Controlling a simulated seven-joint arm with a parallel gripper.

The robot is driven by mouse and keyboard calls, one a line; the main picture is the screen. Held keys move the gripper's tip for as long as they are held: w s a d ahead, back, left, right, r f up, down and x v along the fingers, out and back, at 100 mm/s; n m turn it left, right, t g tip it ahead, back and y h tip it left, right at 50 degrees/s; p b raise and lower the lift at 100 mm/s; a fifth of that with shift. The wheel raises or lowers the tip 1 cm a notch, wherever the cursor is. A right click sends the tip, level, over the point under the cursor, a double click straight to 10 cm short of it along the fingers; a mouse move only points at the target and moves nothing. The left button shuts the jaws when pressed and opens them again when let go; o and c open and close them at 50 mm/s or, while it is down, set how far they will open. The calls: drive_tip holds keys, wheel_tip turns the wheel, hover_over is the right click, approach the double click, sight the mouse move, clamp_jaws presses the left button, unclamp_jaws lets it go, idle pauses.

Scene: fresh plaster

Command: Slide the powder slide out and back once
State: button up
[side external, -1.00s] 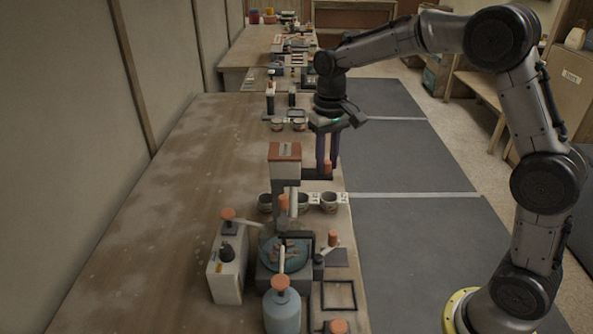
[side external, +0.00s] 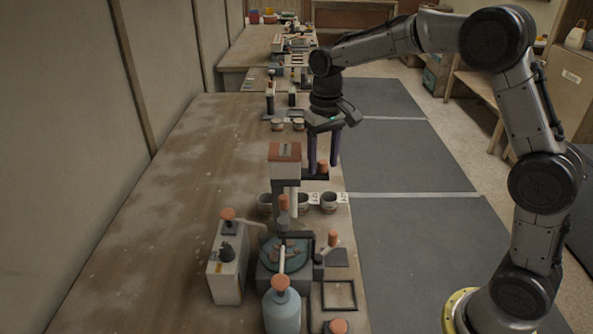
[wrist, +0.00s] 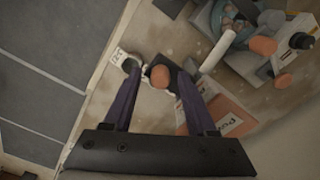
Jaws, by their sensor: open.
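The powder dispenser is an upright box (side external: 285,163) with an orange top, on a stand at the bench's right side. In the wrist view its labelled orange top (wrist: 222,118) is partly behind a finger. The powder slide is a dark plate (side external: 316,177) at the box's right side with an orange knob (side external: 323,168). The knob also shows in the wrist view (wrist: 159,76). My gripper (side external: 321,163) is open above the slide, its dark fingers on either side of the knob. In the wrist view there is a gap between each fingertip and the knob.
Small cups (side external: 328,202) stand below the slide. A blue round plate (side external: 284,254), a white pump box (side external: 228,262) and a blue bottle (side external: 282,311) stand nearer the camera. The bench's left half (side external: 150,240) is clear.

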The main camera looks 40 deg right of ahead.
drive_tip(key=shift+r, duration=3.9)
drive_tip(key=shift+r, duration=0.1)
